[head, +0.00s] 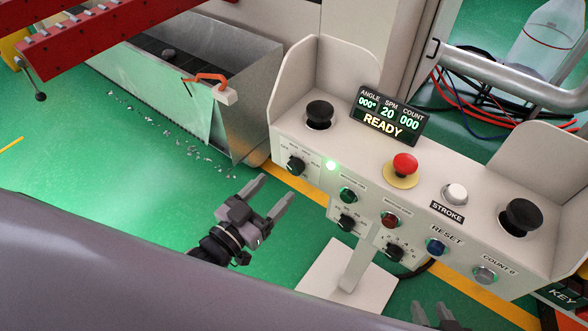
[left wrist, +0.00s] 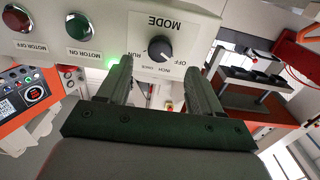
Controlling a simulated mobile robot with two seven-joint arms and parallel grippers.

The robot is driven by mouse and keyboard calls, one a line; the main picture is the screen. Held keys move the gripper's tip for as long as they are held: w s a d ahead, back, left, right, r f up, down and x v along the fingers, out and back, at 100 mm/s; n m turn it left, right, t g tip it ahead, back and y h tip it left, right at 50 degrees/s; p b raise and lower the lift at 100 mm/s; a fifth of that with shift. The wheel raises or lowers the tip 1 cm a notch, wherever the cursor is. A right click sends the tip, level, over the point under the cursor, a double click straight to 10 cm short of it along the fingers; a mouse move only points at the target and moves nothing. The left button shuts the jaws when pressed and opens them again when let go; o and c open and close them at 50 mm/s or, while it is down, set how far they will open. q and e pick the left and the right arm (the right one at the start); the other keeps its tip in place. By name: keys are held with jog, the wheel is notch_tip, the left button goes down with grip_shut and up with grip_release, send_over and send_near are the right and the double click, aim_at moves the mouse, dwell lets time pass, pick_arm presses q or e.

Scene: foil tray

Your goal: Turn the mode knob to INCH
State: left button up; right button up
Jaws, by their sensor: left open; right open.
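The mode knob (head: 296,165) is a black round knob on the left part of the pale control panel's front. In the left wrist view the knob (left wrist: 160,48) shows upside down under the MODE lettering, with OFF, INCH, ONCE and RUN around it. I cannot tell surely which label its mark points at. My left gripper (head: 276,187) is open and empty, in front of the panel and below the knob. In the left wrist view its fingers (left wrist: 157,78) lie either side of the knob's line, apart from it. My right gripper (head: 432,309) is open at the bottom edge, partly cut off.
The control panel (head: 340,146) carries several buttons, a red mushroom button (head: 405,163) and a display (head: 388,117) reading READY. A green light (head: 331,165) glows beside the knob. A metal scrap bin (head: 240,115) with an orange handle stands at left. Green floor lies open below.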

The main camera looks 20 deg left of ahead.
aim_at(292, 170)
pick_arm(q)
jog(key=shift+x, duration=3)
jog(key=c, duration=1.1)
